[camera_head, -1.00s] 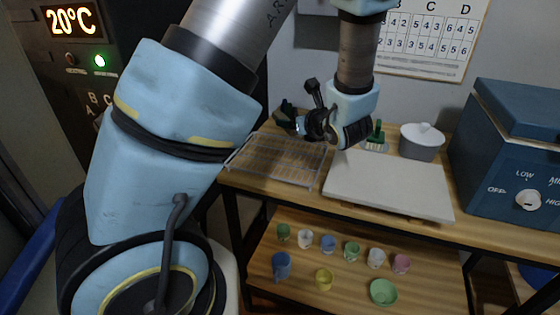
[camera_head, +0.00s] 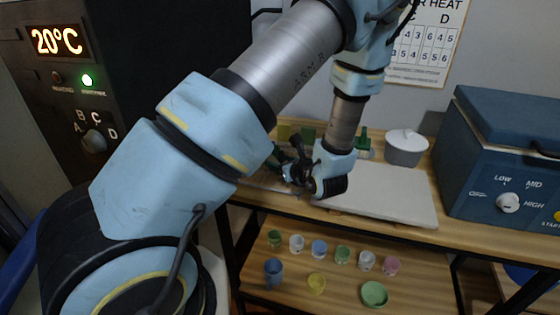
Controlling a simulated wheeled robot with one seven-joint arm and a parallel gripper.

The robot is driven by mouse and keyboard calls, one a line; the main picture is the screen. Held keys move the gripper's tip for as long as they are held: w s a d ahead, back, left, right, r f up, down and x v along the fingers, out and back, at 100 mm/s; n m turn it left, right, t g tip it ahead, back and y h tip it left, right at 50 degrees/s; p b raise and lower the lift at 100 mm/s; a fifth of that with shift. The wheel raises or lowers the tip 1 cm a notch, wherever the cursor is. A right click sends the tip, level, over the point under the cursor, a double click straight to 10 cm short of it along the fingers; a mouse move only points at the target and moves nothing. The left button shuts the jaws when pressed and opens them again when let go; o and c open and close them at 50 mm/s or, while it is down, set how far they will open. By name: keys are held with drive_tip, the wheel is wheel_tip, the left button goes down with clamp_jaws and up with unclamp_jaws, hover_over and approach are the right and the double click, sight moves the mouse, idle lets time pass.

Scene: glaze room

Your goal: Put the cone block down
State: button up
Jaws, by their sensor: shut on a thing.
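My gripper (camera_head: 284,168) is low over the left end of the worktop, beside the pale slab, and points left. It is shut on a small dark green piece (camera_head: 275,156), which I take for the cone block. My gripper and arm hide most of it, so its shape and tilt are unclear. I cannot tell whether it touches the surface below. The wire rack (camera_head: 262,180) under it is mostly hidden by my arm.
The pale slab (camera_head: 385,195) lies right of my gripper. Behind it stand a green pronged item (camera_head: 363,142) and a lidded grey pot (camera_head: 405,147). A blue kiln (camera_head: 505,160) stands at the right. Several small cups fill the lower shelf (camera_head: 340,285).

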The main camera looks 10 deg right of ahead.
drive_tip(key=shift+f, duration=0.15)
drive_tip(key=o, duration=1.5)
drive_tip(key=shift+c, duration=0.2)
